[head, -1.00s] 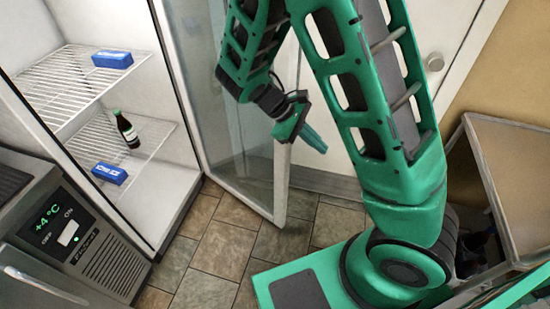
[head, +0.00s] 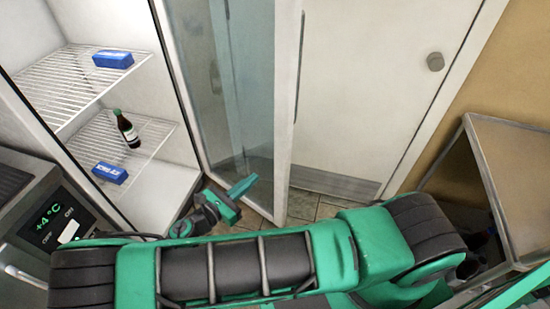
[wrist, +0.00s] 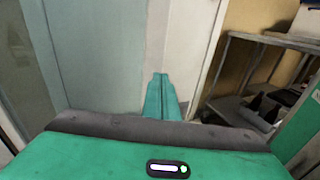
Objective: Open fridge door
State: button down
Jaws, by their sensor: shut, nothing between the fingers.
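The glass fridge door (head: 215,85) stands swung out from the fridge in the head view, with its white frame edge (head: 287,120) toward me. The fridge interior (head: 165,190) is exposed on the left. My gripper (head: 243,186) is low, in front of the lower part of the door, with its teal fingers together and empty. I cannot tell whether the fingers touch the door. In the wrist view, the shut fingers (wrist: 162,95) point toward a pale upright surface.
Wire shelves (head: 80,85) hold blue packs (head: 113,59) and a dark bottle (head: 127,129). A control unit (head: 60,215) reads +4 °C at lower left. A white room door (head: 375,90) with a round knob is behind. A metal rack (head: 500,170) stands at right.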

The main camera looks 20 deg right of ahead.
aim_at(280, 152)
jog(key=shift+n+t, duration=0.5)
jog(key=x, duration=1.3)
jog(key=shift+w+f, duration=0.15)
jog(key=shift+f, duration=0.25)
